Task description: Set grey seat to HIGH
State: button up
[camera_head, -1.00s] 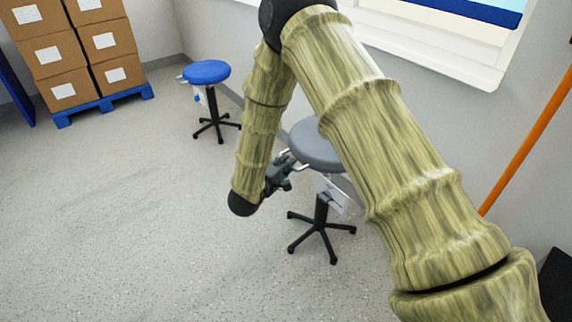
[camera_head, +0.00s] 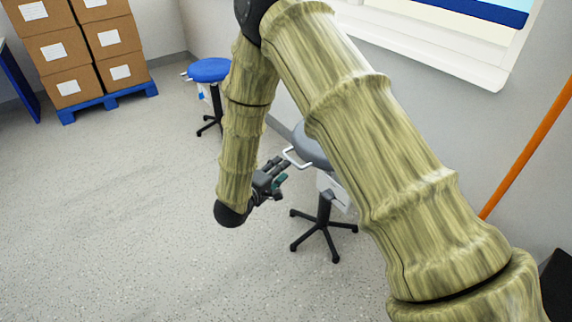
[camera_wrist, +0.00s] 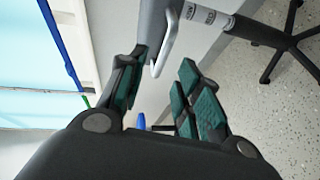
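The grey seat (camera_head: 312,146) tops a stool with a black five-star base, partly hidden behind my arm in the head view. A white looped handle (camera_head: 292,157) sticks out from the left of the seat. A white label or card (camera_head: 334,194) is on the column below. My gripper (camera_head: 282,172) is just left of the handle and below it, apart from the seat. In the wrist view my gripper (camera_wrist: 160,80) is open with nothing between its fingers. The handle (camera_wrist: 167,42) and the seat's edge (camera_wrist: 150,25) are just beyond the fingertips. Whether they touch is unclear.
A blue stool (camera_head: 208,70) stands behind my arm near the wall. Boxes (camera_head: 85,50) are stacked on a blue pallet (camera_head: 110,102) at back left. A window sill (camera_head: 430,55) and an orange pole (camera_head: 530,145) are at right. The floor at left is clear.

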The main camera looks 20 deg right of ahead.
jog(key=shift+v, duration=2.7)
jog(key=shift+f, duration=0.1)
jog(key=s+d+f+m+g+y, duration=0.1)
jog(key=s+d+f+y, duration=0.1)
jog(key=s+f, duration=0.3)
jog(key=s+d+f+m+g+y, duration=0.1)
jog(key=s+d+f+y, duration=0.15)
jog(key=f, duration=0.55)
jog(key=s+d+f+m+g+y, duration=0.1)
jog(key=s+f+y, duration=0.2)
jog(key=f, duration=0.3)
jog(key=s+d+f+m+g+y, duration=0.1)
jog(key=s+f+m+g, duration=0.15)
jog(key=s, duration=0.65)
jog(key=s+d+f+m+g+y, duration=0.1)
jog(key=s+d+f+g+y, duration=0.2)
jog(key=s, duration=0.7)
jog(key=s+f+m+g, duration=0.2)
jog(key=s+f, duration=0.2)
jog(key=s, duration=0.5)
notch_tip(320, 180, up, 26)
jog(key=p, duration=2.6)
jog(key=shift+s+r, duration=0.2)
jog(key=shift+s, duration=0.3)
